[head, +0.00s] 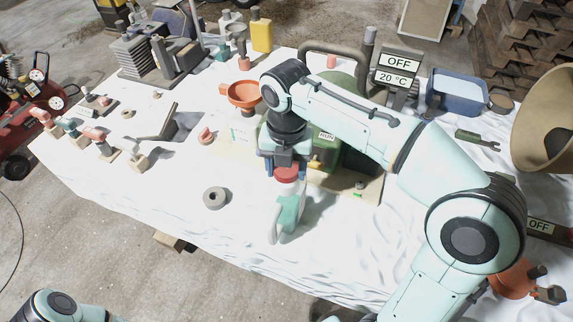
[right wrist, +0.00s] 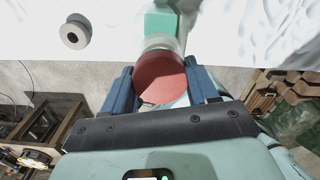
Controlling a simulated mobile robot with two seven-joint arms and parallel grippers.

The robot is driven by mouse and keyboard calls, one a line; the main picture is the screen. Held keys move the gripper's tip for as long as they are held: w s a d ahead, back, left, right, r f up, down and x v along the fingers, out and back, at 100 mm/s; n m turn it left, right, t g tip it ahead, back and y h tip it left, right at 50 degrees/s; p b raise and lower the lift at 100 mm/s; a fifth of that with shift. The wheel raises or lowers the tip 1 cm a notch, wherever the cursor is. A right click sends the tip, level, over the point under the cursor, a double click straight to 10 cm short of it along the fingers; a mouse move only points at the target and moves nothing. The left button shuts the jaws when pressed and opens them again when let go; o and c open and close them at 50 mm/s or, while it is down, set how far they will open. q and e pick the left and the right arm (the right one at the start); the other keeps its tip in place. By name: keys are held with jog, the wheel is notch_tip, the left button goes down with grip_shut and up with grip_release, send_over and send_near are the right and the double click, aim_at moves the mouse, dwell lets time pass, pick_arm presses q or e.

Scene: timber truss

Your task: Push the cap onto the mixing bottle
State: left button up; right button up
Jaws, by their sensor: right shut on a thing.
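My right gripper (head: 284,165) is shut on the red cap (head: 287,174), which sits between the two blue fingers. In the right wrist view the cap (right wrist: 160,78) shows as a round red disc. The mixing bottle (head: 289,210), teal with a pale upper part, stands on the white-covered table just below the cap. It also shows behind the cap in the right wrist view (right wrist: 163,24). The cap is at the bottle's top end; I cannot tell whether it is seated or only close above. Only a link of my left arm shows at the bottom left; its gripper is out of view.
A grey ring (head: 215,197) lies left of the bottle. A green machine (head: 327,155) on a beige base stands right behind the gripper. An orange funnel (head: 243,94) is behind to the left. The white table (head: 170,205) is clear at the front left.

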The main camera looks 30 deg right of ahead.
pick_arm(q)
jog(key=shift+s+f, duration=0.3)
jog(key=shift+f, duration=0.05)
pick_arm(e)
jog(key=shift+f, duration=0.5)
jog(key=o, duration=1.1)
jog(key=shift+s, duration=0.1)
jog(key=shift+o, duration=0.2)
pick_arm(q)
jog(key=shift+r, duration=0.1)
pick_arm(e)
jog(key=shift+r+p, duration=1)
jog(key=shift+r, duration=0.9)
pick_arm(q)
jog(key=w+r+p, duration=0.1)
jog(key=w+r, duration=0.4)
jog(key=shift+w+t, duration=0.15)
jog(key=shift+t, duration=0.15)
pick_arm(e)
jog(key=shift+r, duration=1.15)
pick_arm(q)
jog(key=shift+f, duration=0.1)
pick_arm(e)
jog(key=shift+f, duration=0.1)
